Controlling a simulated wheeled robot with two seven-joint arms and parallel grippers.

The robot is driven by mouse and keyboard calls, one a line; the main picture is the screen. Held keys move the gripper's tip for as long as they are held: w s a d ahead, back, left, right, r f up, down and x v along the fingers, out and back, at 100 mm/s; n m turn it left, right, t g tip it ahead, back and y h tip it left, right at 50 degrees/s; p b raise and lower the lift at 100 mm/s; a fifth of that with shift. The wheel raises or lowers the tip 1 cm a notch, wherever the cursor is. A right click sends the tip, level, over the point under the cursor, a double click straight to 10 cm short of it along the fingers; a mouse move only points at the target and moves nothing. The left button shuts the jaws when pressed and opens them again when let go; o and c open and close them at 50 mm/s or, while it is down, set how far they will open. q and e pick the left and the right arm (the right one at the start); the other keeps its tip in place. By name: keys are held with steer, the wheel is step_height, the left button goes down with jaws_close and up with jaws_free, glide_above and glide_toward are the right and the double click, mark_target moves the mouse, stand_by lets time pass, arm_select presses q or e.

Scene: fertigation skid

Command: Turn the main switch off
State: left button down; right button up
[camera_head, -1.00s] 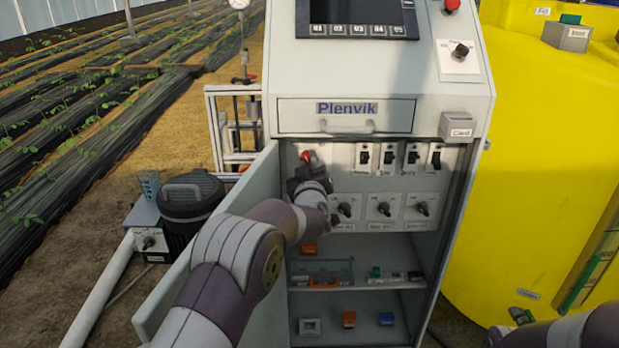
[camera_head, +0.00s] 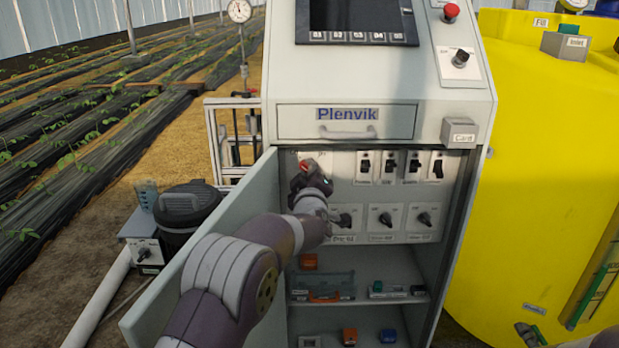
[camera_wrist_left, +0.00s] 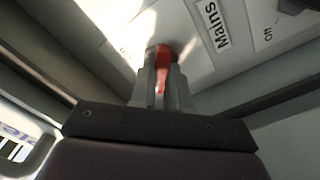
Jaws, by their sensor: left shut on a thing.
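The main switch has a red handle (camera_head: 304,166) at the upper left of the switch panel inside the open cabinet (camera_head: 445,262). My left gripper (camera_head: 308,176) is at this switch, with its wrist covering most of it in the head view. In the left wrist view, the red handle (camera_wrist_left: 162,60) sits between the two grey fingers of my left gripper (camera_wrist_left: 162,85), which are shut on it. A "Mains" label (camera_wrist_left: 213,25) is beside it on the panel. The handle's exact angle is hard to tell. My right gripper is not seen.
The cabinet door (camera_head: 205,255) stands open at the left, beside my left arm. Several black toggle switches (camera_head: 391,165) and rotary knobs (camera_head: 385,219) are to the right. A shelf below holds small parts. A yellow tank (camera_head: 545,170) stands at the right.

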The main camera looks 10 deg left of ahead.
arm_select(q)
steer(key=c, duration=1.1)
jaws_free()
steer(key=s+d, duration=0.2)
steer(key=s, duration=1)
steer(key=shift+s+d, duration=0.2)
steer(key=shift+d, duration=0.05)
steer(key=shift+f, duration=0.1)
